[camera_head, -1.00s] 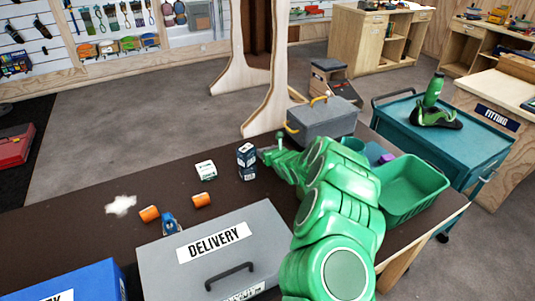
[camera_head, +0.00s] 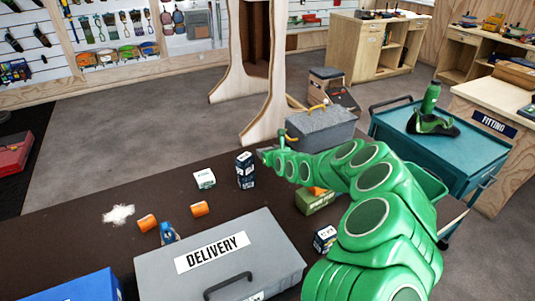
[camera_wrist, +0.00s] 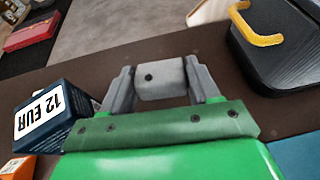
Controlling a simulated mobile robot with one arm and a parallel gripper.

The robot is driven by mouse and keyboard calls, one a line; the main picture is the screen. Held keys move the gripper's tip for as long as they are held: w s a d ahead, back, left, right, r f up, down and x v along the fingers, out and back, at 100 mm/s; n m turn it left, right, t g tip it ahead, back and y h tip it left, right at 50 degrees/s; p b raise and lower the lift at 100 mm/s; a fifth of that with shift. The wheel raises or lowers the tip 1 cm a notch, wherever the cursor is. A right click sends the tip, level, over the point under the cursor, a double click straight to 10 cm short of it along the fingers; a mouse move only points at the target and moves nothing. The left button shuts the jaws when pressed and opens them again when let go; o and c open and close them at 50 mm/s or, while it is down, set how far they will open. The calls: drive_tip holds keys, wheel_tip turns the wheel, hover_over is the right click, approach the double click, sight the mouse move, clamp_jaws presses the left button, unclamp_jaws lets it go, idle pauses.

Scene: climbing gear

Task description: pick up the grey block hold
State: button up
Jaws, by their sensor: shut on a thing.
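The grey block hold (camera_wrist: 160,78) is a small grey block with a dark round hole, seen in the wrist view. It sits between the two grey fingers of my gripper (camera_wrist: 162,82), which is shut on it. The brown table top shows around it. In the head view my gripper (camera_head: 268,157) is small, just right of a dark blue box (camera_head: 245,170) and in front of a grey case; I cannot make out the block there. The dark blue box, marked 12 EUR, also shows close beside the left finger in the wrist view (camera_wrist: 50,118).
The grey case (camera_head: 322,130) with yellow handles stands behind my gripper. A white box (camera_head: 204,178), orange cylinders (camera_head: 147,222), a grey DELIVERY box (camera_head: 262,256) and a green box (camera_head: 312,204) are on the table.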

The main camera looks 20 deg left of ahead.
drive_tip(key=s+a+v, duration=0.1)
drive_tip(key=v, duration=0.9)
drive_tip(key=shift+a+r, duration=0.3)
drive_tip(key=shift+a, duration=0.1)
drive_tip(key=shift+s, duration=0.15)
